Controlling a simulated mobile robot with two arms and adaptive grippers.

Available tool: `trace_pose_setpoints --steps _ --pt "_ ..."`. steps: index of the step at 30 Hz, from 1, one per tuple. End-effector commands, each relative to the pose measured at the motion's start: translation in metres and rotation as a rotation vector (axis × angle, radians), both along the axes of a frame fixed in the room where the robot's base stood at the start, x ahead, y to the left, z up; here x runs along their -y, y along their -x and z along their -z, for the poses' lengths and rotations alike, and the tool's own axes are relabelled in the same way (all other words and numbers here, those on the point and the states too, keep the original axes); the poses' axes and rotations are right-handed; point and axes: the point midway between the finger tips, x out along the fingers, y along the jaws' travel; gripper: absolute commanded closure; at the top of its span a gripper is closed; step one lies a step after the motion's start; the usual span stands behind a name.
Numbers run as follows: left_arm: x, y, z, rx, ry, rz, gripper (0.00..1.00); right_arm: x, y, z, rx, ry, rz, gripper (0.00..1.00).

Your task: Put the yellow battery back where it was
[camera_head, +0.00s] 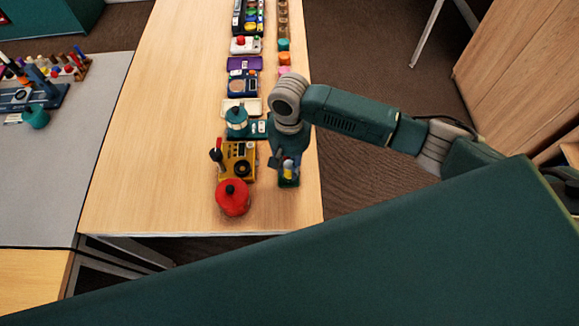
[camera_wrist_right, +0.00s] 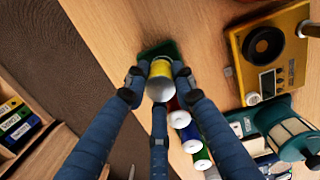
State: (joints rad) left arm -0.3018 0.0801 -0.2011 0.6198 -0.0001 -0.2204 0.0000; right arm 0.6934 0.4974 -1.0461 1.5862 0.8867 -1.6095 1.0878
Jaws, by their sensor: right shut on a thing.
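My right gripper (camera_head: 283,160) hangs over the right edge of the long wooden table. Its blue fingers (camera_wrist_right: 157,88) are shut on the yellow battery (camera_wrist_right: 160,80), whose silver end faces the wrist camera. The yellow battery also shows as a small yellow spot in the head view (camera_head: 288,169). A dark green holder (camera_wrist_right: 150,52) lies just beyond the battery; I cannot tell whether they touch. Other batteries, including a red one (camera_wrist_right: 173,103), a blue one (camera_wrist_right: 191,133) and a green one (camera_wrist_right: 202,158), stand in a row beside the gripper. My left gripper is not in view.
Left of the gripper are a yellow meter (camera_head: 240,160), a red pot (camera_head: 232,198) and a teal lantern (camera_head: 237,120). Several devices line the table (camera_head: 160,130) farther back. The table's left part is clear. A grey table (camera_head: 60,170) with tools stands at left.

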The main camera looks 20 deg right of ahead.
Motion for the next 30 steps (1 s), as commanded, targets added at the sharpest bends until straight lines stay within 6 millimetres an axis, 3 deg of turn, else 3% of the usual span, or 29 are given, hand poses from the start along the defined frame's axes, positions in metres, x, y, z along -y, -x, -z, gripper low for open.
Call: trace_pose_setpoints --steps 3,14,15,18,30 --pt "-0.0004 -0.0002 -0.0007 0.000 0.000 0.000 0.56 -0.0002 0.0002 0.0109 0.000 0.000 0.000 1.00" --pt "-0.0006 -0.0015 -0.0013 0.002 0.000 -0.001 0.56 -0.0003 0.0002 0.0142 0.000 0.000 0.000 1.00" --pt "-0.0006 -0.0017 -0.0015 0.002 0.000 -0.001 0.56 -0.0002 0.0003 0.0153 0.000 0.000 0.000 0.73" --pt "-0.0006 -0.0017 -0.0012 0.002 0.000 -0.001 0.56 -0.0001 0.0001 0.0151 0.000 0.000 0.000 0.56" --pt "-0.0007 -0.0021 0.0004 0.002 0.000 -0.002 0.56 -0.0001 -0.0015 0.0057 0.003 -0.001 -0.001 0.56"
